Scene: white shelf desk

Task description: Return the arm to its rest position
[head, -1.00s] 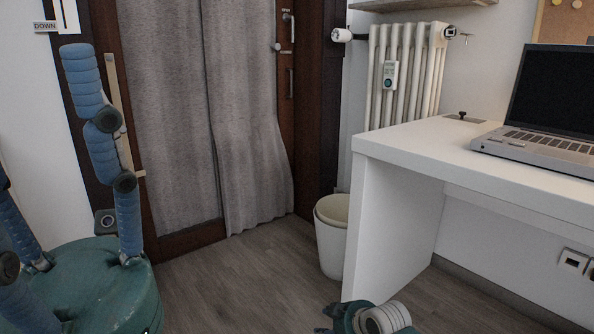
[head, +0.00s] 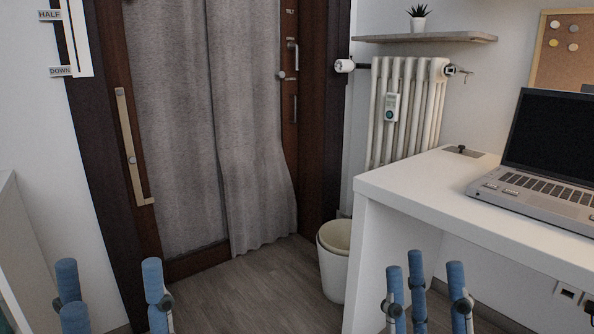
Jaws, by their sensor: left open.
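My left gripper (head: 110,274) is at the bottom left of the head view. Its blue fingers point up and stand well apart, with nothing between them. My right gripper (head: 432,272) is at the bottom right, in front of the white desk. Its blue fingers also point up with a gap between them, and I see nothing held. The palms and most of both arms are below the picture's edge.
The white desk (head: 400,197) carries an open laptop (head: 540,204) on the right. A white bin (head: 334,279) stands on the floor beside the desk. A radiator (head: 407,103) and curtained door (head: 180,130) are behind. Floor shows in the middle.

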